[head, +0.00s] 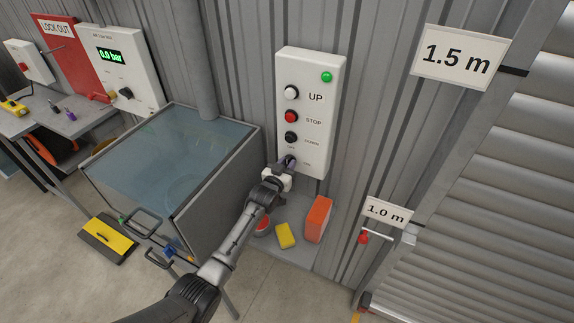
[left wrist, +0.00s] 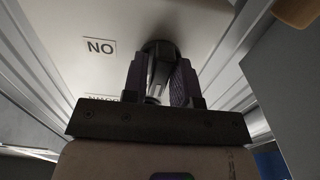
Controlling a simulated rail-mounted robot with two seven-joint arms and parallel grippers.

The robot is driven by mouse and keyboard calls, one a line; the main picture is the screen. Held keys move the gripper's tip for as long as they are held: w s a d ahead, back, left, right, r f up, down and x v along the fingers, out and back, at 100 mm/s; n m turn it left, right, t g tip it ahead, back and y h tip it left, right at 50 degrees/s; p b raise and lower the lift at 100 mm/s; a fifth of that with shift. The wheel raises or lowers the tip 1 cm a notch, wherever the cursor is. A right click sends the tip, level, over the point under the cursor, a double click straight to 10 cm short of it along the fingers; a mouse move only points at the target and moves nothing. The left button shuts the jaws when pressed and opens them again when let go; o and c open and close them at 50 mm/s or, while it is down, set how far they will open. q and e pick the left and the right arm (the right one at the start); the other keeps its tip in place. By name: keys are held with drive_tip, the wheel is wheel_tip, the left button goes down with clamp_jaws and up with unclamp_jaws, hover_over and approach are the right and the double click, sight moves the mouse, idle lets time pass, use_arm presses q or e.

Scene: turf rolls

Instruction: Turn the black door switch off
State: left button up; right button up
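The white door control panel (head: 308,108) hangs on the corrugated wall in the head view, with UP, STOP and DOWN buttons. My left gripper (head: 289,162) is at the panel's lower left, below the DOWN button, and hides most of the black switch there. In the left wrist view, the fingers of my left gripper (left wrist: 160,78) stand on either side of the black switch (left wrist: 158,48). Whether both fingers press on it cannot be told. An ON label (left wrist: 100,47), seen upside down, is beside the switch. My right gripper is not in view.
A green lamp (head: 327,77) is lit on the panel. A glass-topped box (head: 175,150) stands left of my arm. Below the panel, a shelf holds a yellow block (head: 285,235) and an orange box (head: 318,220). The shutter door (head: 500,180) is at the right.

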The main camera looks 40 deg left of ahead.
use_arm(q)
drive_tip(key=shift+o, duration=1.4)
drive_tip(key=v, duration=1.3)
drive_tip(key=shift+s+p, duration=0.4)
